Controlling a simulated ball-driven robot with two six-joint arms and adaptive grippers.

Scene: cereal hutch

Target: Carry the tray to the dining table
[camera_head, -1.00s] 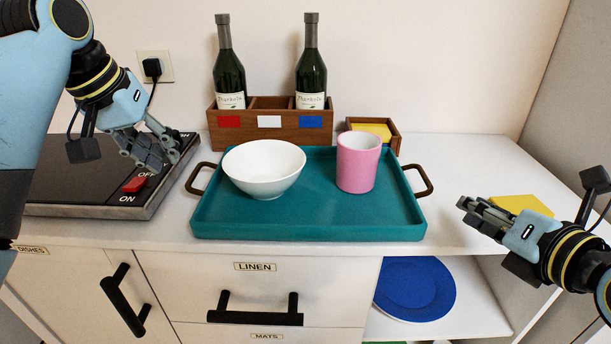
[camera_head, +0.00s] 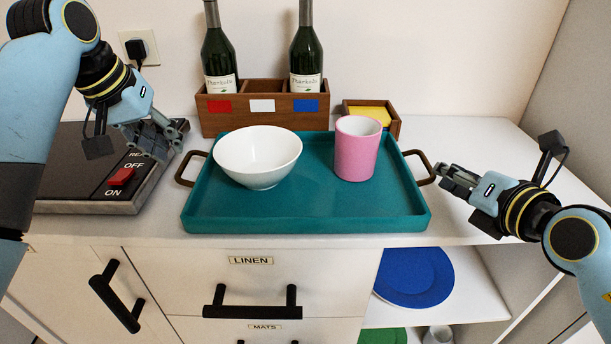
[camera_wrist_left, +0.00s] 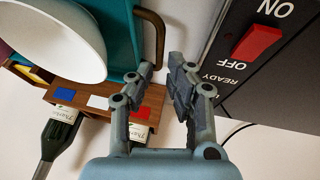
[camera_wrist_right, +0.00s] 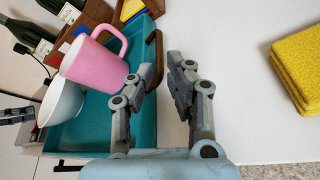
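The teal tray (camera_head: 300,212) lies on the white counter, with a bronze handle at each end. A white bowl (camera_head: 258,158) stands on its left part and a pink mug (camera_head: 357,150) on its right part. My left gripper (camera_head: 172,140) is above and just left of the left handle (camera_head: 186,169); in the left wrist view its fingers (camera_wrist_left: 162,75) are apart and empty beside that handle (camera_wrist_left: 153,37). My right gripper (camera_head: 442,177) is at the right handle (camera_head: 424,168); in the right wrist view its open fingers (camera_wrist_right: 163,75) are near that handle (camera_wrist_right: 152,62), without visibly gripping it.
A black appliance with a red switch (camera_head: 121,176) stands left of the tray. A wooden box (camera_head: 262,122) with two bottles and a small box with yellow contents (camera_head: 371,113) stand behind. A yellow cloth-like stack (camera_wrist_right: 300,65) lies right. A blue plate (camera_head: 415,277) is on the shelf below.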

